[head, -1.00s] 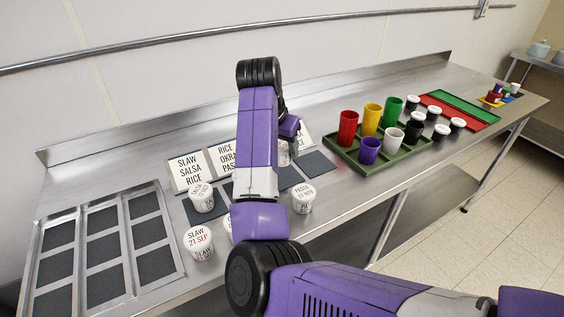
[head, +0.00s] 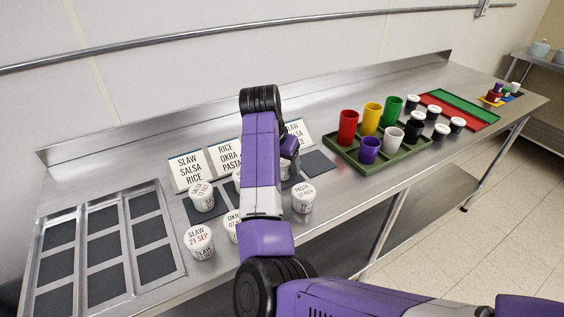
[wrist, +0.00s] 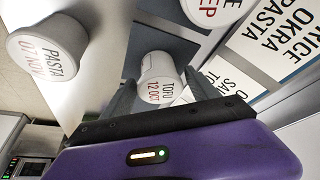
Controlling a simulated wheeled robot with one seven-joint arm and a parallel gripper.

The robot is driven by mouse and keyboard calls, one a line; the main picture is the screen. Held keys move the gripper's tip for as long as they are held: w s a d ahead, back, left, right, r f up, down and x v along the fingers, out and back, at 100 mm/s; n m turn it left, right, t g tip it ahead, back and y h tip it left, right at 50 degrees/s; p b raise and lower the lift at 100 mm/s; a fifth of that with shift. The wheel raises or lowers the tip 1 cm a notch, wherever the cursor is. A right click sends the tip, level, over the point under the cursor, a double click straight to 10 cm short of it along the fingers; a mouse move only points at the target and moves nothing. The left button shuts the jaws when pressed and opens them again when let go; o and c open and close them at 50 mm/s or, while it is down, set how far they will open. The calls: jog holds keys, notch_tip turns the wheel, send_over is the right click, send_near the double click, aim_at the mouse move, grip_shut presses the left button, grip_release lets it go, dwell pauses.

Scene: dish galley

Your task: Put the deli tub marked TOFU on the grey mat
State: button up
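The white deli tub marked TOFU, 12 OCT (wrist: 158,78) sits between my gripper's two fingers in the wrist view, its lid toward the camera. My gripper (wrist: 160,88) appears shut on it. In the head view my purple arm hides most of the gripper (head: 289,158), and only a sliver of the tub (head: 286,172) shows. A grey mat (wrist: 172,42) lies beyond the tub in the wrist view. Dark grey mats stand in a row before the cards in the head view, the rightmost one bare (head: 318,163). Whether the tub touches a mat, I cannot tell.
Nearby are a PASTA tub (head: 303,198), a SLAW tub (head: 199,242), a partly hidden OKRA tub (head: 231,226) and another tub on a left mat (head: 201,196). Upright cards (head: 188,171) stand behind. A sectioned tray (head: 128,250) is left; a green cup tray (head: 345,153) is right.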

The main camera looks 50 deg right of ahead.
jog(key=shift+r, duration=0.1)
jog(key=v, duration=1.2)
jog(key=shift+b, duration=0.35)
